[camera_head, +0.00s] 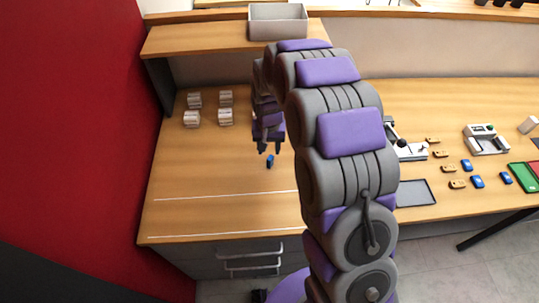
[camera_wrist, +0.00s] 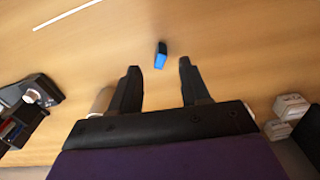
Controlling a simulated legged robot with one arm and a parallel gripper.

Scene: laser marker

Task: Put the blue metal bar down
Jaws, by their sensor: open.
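The blue metal bar (camera_head: 270,161) rests on the wooden table, just below my gripper in the head view. In the wrist view the bar (camera_wrist: 161,55) shows a bright blue face and a dark face, and lies beyond the fingertips, roughly centred between them. My gripper (camera_head: 269,149) points down over the table. In the wrist view its two dark fingers (camera_wrist: 158,66) are spread apart with nothing between them. The bar is apart from both fingers.
Several white-grey blocks (camera_head: 225,117) stand on the table at left. A grey bin (camera_head: 278,22) sits on the raised shelf. Right of my arm are a dark tray (camera_head: 415,192), a small machine (camera_head: 484,139), and several blue and tan pieces. The front left tabletop is clear.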

